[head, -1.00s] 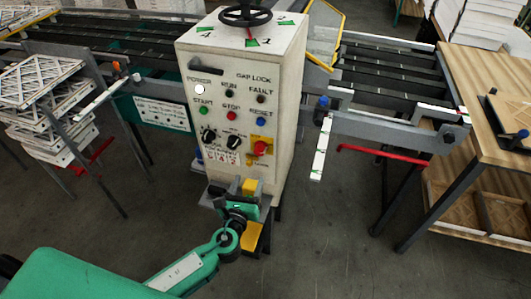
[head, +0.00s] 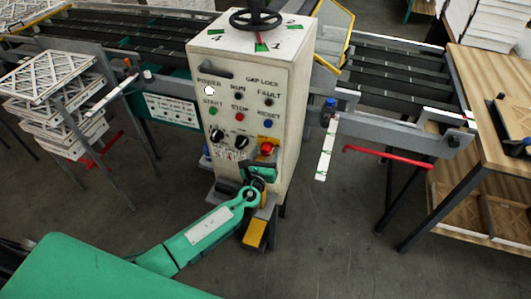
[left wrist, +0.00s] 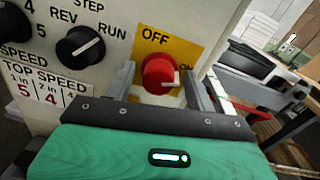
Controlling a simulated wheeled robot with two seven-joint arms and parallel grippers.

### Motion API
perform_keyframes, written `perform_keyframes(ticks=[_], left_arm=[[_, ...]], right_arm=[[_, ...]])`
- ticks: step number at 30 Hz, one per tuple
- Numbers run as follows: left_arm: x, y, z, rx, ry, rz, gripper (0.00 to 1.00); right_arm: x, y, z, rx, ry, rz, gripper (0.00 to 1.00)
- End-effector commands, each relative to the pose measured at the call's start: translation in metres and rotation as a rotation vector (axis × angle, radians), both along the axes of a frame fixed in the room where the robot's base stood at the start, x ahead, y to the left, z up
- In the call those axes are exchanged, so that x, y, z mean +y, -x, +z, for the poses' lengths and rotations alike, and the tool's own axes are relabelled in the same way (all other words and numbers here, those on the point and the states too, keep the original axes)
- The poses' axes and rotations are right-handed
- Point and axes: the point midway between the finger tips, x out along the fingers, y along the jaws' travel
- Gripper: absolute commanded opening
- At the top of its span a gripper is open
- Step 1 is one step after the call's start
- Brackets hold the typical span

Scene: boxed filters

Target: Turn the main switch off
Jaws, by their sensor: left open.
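The main switch is a red rotary knob (left wrist: 159,74) on a yellow plate (left wrist: 178,47) marked OFF at its upper left, with part of an ON mark at the right. Its white pointer line points right, toward the ON side. In the head view the red knob (head: 267,147) sits low on the right of the control cabinet's front (head: 247,85). My left gripper (left wrist: 161,85) is open, with one finger on each side of the knob; I cannot tell whether they touch it. In the head view the left gripper (head: 260,175) is just below the knob. My right gripper is not in view.
Black selector knobs (left wrist: 80,46) lie left of the switch. A black handwheel (head: 255,18) tops the cabinet. A conveyor with a red bar (head: 388,157) stands at right, near a wooden table (head: 490,75). Stacked white-framed filters (head: 55,95) stand at left. The floor in front is clear.

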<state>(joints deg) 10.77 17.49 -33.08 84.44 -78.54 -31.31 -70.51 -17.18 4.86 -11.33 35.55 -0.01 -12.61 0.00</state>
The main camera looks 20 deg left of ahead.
Motion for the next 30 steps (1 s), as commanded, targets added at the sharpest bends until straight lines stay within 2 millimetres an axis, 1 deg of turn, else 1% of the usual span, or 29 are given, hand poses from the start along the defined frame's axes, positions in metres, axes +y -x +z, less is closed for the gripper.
perform_keyframes(ticks=[4, 5, 6, 10, 11, 23, 30], left_arm=[[0.000, 0.000, 0.000, 0.000, 0.000, 0.000, 0.56], [0.000, 0.000, 0.000, 0.000, 0.000, 0.000, 0.52], [0.000, 0.000, 0.000, 0.000, 0.000, 0.000, 0.44], [0.000, 0.000, 0.000, 0.000, 0.000, 0.001, 0.18], [0.001, 0.000, 0.000, 0.000, 0.000, 0.001, 0.17], [0.002, 0.000, -0.001, 0.001, 0.024, 0.005, 0.16], [0.003, 0.000, -0.003, 0.003, 0.140, 0.005, 0.16]], right_arm=[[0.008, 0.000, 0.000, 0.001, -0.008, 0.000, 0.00], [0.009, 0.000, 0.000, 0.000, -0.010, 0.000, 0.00], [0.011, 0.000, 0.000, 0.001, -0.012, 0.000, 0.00], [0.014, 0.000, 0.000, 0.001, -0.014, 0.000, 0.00], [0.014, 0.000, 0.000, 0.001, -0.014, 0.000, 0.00], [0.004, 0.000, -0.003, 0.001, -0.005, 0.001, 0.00], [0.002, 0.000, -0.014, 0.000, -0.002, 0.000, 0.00]])
